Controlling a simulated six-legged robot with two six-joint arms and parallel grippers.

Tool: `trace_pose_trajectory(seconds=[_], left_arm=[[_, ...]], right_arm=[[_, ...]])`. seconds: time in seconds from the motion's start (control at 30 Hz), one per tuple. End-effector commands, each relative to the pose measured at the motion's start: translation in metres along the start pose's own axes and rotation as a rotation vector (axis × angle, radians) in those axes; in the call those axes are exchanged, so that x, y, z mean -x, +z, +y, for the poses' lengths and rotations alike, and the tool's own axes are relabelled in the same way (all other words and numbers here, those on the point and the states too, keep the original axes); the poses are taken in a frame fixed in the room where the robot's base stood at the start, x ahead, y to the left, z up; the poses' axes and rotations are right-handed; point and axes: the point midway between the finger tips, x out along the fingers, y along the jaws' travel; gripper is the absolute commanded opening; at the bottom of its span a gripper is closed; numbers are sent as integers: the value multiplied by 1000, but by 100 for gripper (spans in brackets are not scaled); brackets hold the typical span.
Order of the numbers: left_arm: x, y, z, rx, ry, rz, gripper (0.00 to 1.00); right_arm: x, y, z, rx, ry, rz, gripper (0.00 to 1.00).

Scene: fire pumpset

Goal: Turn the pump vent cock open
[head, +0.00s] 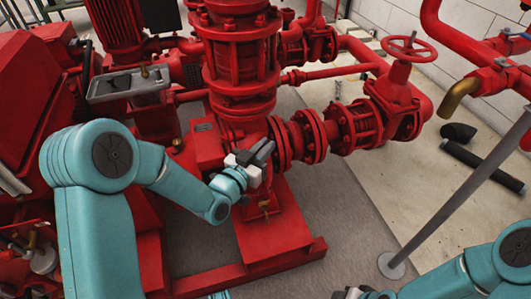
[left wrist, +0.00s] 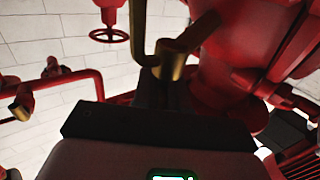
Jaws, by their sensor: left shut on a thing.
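The red pump (head: 236,105) stands in the middle of the head view. My left gripper (head: 262,152) is at the lower front of its casing, its dark jaws pointing up to the right. In the left wrist view a brass cock (left wrist: 174,62) stands out from the red casing, with a bent lever. Its lower end meets the dark jaws of my left gripper (left wrist: 155,105), which are shut on it. In the head view my gripper hides this cock.
A red handwheel valve (head: 408,50) and flanged pipe lie right of the pump. A brass-ended red pipe (head: 460,98) hangs at the right. A grey post (head: 455,200) rises from the floor. Another brass fitting (head: 264,204) is below my left gripper.

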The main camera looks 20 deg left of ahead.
Motion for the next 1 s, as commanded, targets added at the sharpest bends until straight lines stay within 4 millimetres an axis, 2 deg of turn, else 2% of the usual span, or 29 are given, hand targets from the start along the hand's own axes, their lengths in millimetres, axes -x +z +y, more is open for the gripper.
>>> trace_pose_trajectory(seconds=[0.6,1.0], left_arm=[[1,-1,-7,-2,-569,2,0],[4,-2,-13,-1,-832,4,0]], right_arm=[[1,0,0,1,0,1,46],[1,0,-1,0,0,-1,46]])
